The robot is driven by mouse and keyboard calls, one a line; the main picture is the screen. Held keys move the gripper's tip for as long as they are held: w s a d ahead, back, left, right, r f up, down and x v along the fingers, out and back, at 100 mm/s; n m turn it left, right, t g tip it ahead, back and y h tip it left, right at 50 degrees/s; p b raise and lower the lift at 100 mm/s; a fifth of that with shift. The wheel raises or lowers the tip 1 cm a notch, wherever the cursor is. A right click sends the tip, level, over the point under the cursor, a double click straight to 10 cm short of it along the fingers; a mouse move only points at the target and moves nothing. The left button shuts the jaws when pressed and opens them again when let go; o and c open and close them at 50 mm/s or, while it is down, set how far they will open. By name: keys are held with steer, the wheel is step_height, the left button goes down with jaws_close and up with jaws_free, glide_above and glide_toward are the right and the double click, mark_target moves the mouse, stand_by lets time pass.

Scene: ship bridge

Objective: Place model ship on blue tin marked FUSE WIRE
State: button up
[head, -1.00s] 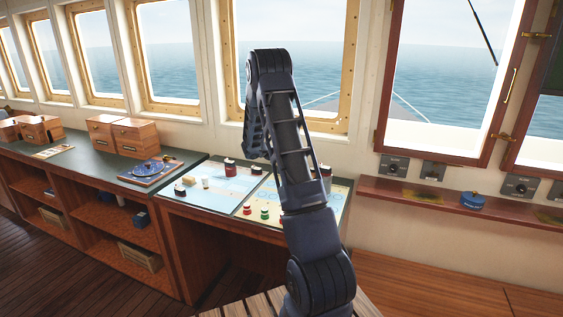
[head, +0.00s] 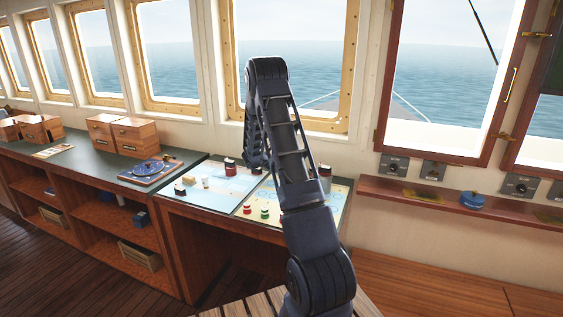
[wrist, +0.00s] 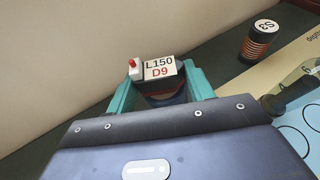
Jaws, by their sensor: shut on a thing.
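In the wrist view, my gripper (wrist: 164,84) has its teal fingers shut on both sides of a dark piece that I take to be the model ship (wrist: 160,86). It has a small white block with a red top at its left and a white label reading "L150 D9". Its lower part is partly hidden, and I cannot tell if it touches the surface below. In the head view my arm hides the gripper and the held piece. A round blue tin (head: 472,201) sits on the narrow wall shelf at the right; its marking is too small to read.
A chart table (head: 205,187) holds several small pieces. A black "S3" cylinder with orange stripes (wrist: 260,42) stands at upper right in the wrist view. The wall shelf (head: 420,201) has free room beside the tin. Wooden drawer boxes (head: 135,136) stand on the left counter.

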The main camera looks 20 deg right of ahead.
steer(key=o, duration=1)
steer(key=shift+c, duration=0.2)
